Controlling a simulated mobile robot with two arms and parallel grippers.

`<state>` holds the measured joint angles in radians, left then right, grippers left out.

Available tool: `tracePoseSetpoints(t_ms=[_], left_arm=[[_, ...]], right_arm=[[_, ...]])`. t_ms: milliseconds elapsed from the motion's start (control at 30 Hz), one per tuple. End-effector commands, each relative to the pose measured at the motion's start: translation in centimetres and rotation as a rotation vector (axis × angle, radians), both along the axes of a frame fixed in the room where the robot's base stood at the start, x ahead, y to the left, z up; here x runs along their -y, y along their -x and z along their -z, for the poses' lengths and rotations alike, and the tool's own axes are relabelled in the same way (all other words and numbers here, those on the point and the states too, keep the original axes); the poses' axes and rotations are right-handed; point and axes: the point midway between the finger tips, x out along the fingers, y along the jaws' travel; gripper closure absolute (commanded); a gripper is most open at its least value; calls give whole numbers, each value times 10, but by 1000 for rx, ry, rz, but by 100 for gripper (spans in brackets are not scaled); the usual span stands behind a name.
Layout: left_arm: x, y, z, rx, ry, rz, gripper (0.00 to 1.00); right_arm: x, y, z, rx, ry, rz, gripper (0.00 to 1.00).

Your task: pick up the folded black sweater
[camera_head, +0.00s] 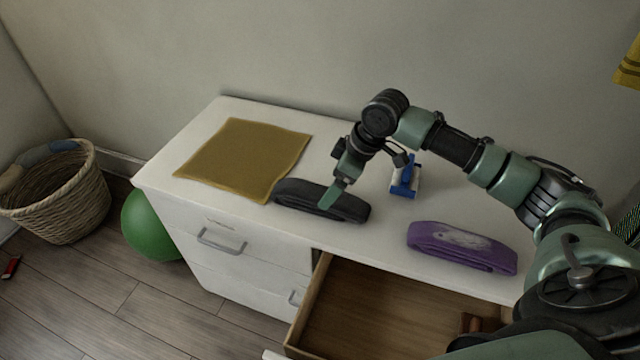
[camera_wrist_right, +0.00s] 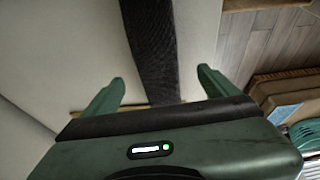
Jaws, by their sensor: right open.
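The folded black sweater (camera_head: 295,194) lies as a long dark roll on the white dresser top (camera_head: 240,210), near its front edge. My right gripper (camera_head: 337,194) reaches down over the sweater's right part and hides some of it. In the right wrist view the sweater (camera_wrist_right: 150,45) runs as a dark strip between the two green fingers of the open gripper (camera_wrist_right: 160,88). The fingers stand apart from it on both sides. Whether they touch the dresser top, I cannot tell. My left gripper is not in view.
A mustard cloth (camera_head: 245,158) lies flat left of the sweater. A blue and white object (camera_head: 404,180) stands behind it, and a folded purple garment (camera_head: 460,247) lies to the right. An open drawer (camera_head: 385,305) juts out in front. A basket (camera_head: 60,200) and green ball (camera_head: 150,225) are on the floor.

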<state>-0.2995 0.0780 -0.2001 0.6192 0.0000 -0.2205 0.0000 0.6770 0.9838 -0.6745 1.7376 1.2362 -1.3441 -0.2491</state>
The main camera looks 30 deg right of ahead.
Motion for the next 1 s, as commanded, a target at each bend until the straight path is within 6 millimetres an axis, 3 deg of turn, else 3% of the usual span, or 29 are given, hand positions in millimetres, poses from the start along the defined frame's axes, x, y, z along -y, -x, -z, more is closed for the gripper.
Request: tracePoseSetpoints(t_ms=[533,867,1000], left_arm=[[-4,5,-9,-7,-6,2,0],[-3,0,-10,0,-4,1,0],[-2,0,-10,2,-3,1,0]], right_arm=[[-18,-26,61,-3,-2,0,11],[-19,-28,68,0,1,-1,11],[-19,-28,68,0,1,-1,50]])
